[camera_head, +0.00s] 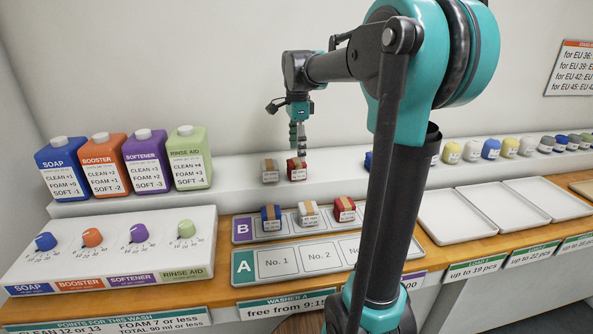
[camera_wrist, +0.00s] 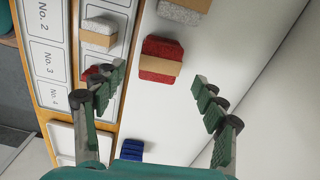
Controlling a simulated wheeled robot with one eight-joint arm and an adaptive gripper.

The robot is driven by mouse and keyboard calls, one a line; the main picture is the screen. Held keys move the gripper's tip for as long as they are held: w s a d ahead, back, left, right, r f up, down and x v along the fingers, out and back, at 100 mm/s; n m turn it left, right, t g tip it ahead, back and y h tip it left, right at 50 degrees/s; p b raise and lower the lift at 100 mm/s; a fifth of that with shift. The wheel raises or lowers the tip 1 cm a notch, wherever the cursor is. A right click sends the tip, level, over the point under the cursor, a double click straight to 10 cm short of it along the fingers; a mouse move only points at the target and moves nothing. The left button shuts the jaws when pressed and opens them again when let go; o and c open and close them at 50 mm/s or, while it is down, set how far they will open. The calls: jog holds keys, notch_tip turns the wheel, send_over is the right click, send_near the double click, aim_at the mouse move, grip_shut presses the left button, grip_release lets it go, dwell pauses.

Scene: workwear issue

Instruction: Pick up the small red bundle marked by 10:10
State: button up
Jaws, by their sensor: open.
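A red bundle with a tan band (camera_head: 297,173) sits on the white ledge, and it also shows in the wrist view (camera_wrist: 162,52). Its label is too small to read. My gripper (camera_head: 298,147) points down just above it in the head view. In the wrist view my gripper (camera_wrist: 160,78) has its fingers spread wide and empty, with the red bundle ahead between and beyond the tips. A second red bundle (camera_head: 343,208) sits in tray B (camera_head: 256,238); in the wrist view it is partly hidden behind a finger.
A greyish-white bundle (camera_head: 269,176) stands left of the red one on the ledge. Tray B also holds a blue bundle (camera_head: 270,223) and a white bundle (camera_head: 308,218). A blue bundle (camera_wrist: 131,149) lies on the ledge's other side. Tray A (camera_head: 289,274) looks empty where visible.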

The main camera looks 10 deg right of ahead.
aim_at(296, 161)
jog(key=shift+a+f, duration=0.1)
jog(key=shift+f, duration=2.5)
jog(key=c, duration=1.3)
jog(key=shift+r, duration=0.1)
